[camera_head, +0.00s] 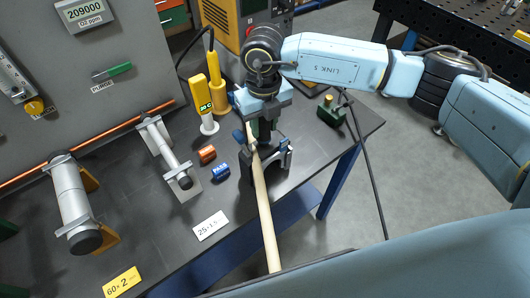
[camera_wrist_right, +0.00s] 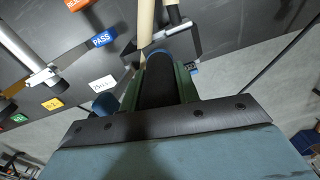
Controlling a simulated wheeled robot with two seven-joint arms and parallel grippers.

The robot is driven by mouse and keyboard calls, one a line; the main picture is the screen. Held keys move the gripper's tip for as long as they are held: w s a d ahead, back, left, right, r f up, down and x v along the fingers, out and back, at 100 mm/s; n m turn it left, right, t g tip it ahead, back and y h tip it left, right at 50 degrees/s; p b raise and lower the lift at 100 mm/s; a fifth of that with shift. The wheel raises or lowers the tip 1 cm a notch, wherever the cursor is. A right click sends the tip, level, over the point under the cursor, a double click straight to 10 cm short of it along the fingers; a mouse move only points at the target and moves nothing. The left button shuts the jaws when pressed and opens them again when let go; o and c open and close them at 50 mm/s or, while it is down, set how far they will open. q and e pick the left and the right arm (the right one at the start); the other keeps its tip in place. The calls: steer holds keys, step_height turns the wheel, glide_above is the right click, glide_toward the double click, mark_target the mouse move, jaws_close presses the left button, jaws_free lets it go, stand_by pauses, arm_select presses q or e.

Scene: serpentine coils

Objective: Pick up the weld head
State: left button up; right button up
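My right gripper (camera_head: 264,116) points down over the table and is at the weld head (camera_head: 285,158), a dark piece with a U-shaped lower end on the table top. A tan hose (camera_head: 264,210) runs from beside it toward the table's front edge. In the right wrist view, a black rounded part (camera_wrist_right: 160,82) lies between green sides (camera_wrist_right: 186,84), straight in front of my palm. The fingertips are hidden, and I cannot tell how firmly they close. My left gripper is not in view.
A yellow handheld tool (camera_head: 213,80), an orange and a blue small cylinder (camera_head: 220,172), and grey tube fixtures (camera_head: 170,155) stand left of the gripper. A green block (camera_head: 331,111) is close on the right. A label card (camera_head: 210,226) lies in front.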

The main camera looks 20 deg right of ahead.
jaws_close()
steer(key=shift+r, duration=0.1)
stand_by(0.8)
steer(key=shift+w+r, duration=0.15)
